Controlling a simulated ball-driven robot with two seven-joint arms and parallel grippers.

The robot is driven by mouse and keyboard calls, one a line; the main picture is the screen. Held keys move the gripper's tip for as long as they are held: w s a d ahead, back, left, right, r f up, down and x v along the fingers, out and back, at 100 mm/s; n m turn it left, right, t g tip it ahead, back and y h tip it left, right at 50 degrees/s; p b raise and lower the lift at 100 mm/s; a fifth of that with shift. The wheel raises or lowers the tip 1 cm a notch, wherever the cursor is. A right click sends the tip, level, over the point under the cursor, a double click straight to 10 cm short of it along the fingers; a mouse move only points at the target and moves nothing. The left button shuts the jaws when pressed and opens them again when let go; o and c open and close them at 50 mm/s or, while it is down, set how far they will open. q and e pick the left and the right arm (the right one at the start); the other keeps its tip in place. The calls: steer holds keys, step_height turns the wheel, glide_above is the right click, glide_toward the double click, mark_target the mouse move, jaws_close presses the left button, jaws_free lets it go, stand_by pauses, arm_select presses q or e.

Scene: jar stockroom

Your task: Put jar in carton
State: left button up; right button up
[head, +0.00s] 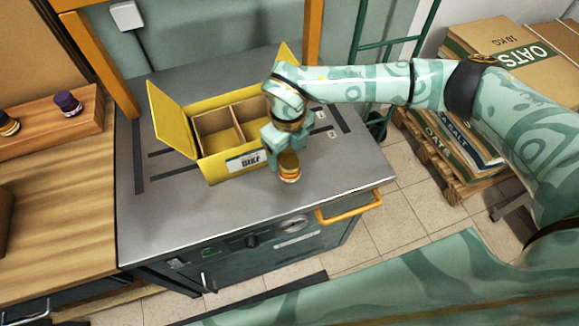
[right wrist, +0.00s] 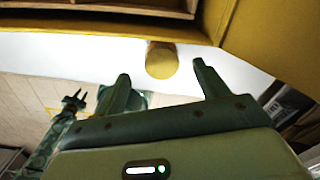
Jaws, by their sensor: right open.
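The jar (head: 289,166), amber with a dull yellow lid, stands upright on the grey bench top by the carton's near right corner. The yellow carton (head: 222,168) is open, with its flaps up and two brown compartments showing; they look empty. My right gripper (head: 272,147) is open and just behind and left of the jar, partly over the carton's edge. In the right wrist view the jar (right wrist: 161,62) shows between the two fingertips (right wrist: 160,72), slightly beyond them, not gripped. My left gripper (right wrist: 75,99) shows small in that view, its prongs apart and empty.
A wooden rack (head: 55,122) with dark-lidded jars stands left on a wooden table (head: 70,190). An orange handle (head: 348,207) sticks out at the bench front. The bench top's front left is clear.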

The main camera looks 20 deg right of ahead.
mark_target(290, 161)
step_height(290, 161, down, 5)
steer(key=shift+d+r+b, duration=0.1)
steer(key=shift+d+b, duration=0.05)
steer(key=shift+b, duration=0.4)
steer(key=c, duration=1.3)
